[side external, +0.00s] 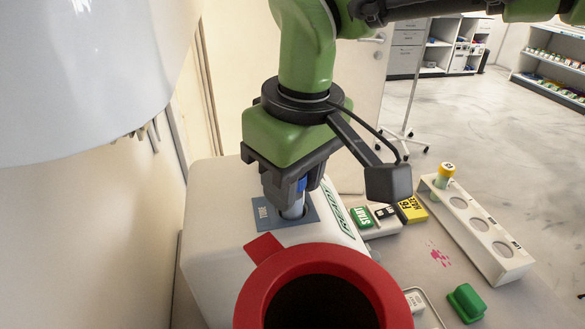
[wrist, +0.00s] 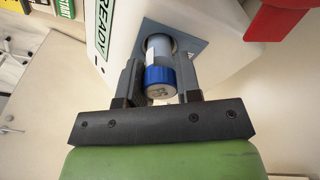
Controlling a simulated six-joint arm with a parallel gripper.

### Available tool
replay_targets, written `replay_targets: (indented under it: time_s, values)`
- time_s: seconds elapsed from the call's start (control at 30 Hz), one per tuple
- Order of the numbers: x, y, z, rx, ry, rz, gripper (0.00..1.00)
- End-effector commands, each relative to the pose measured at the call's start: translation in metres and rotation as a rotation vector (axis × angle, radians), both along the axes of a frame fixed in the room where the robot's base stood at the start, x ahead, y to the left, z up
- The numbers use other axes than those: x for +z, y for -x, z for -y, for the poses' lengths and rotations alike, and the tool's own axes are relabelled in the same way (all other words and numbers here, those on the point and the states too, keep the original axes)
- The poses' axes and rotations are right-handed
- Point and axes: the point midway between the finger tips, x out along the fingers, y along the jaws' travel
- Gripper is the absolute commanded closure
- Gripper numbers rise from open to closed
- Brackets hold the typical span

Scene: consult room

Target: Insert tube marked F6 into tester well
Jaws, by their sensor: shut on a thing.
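A tube (wrist: 159,50) with a blue cap (wrist: 158,82) is held upright between the two fingers of my gripper (wrist: 159,66). The cap bears a mark that looks like F6, turned in the wrist view. The tester (side external: 215,250) is a white housing with a READY label. The tube's lower end is in the tester well, within the blue-grey plate (side external: 262,214) on its top; how deep it sits is hidden. In the side view my gripper (side external: 288,197) is shut on the tube (side external: 294,210) just above the plate.
A red-rimmed bin (side external: 262,290) with a dark opening stands in front of the tester. A white rack (side external: 478,240) at the right holds a yellow-capped tube (side external: 445,173); its other holes look empty.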

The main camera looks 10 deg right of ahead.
Motion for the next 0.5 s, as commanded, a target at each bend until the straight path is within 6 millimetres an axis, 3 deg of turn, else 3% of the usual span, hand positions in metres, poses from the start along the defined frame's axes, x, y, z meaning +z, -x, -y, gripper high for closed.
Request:
replay_targets:
  time_s: [0.37, 0.4, 0.5]
  values:
    - [-0.0031, 0.0001, -0.0001, -0.001, -0.001, 0.0, 0.91]
    - [-0.003, 0.0001, -0.0001, -0.001, -0.001, 0.0, 0.66]
    - [-0.003, 0.0001, -0.0001, -0.001, -0.001, -0.001, 0.43]
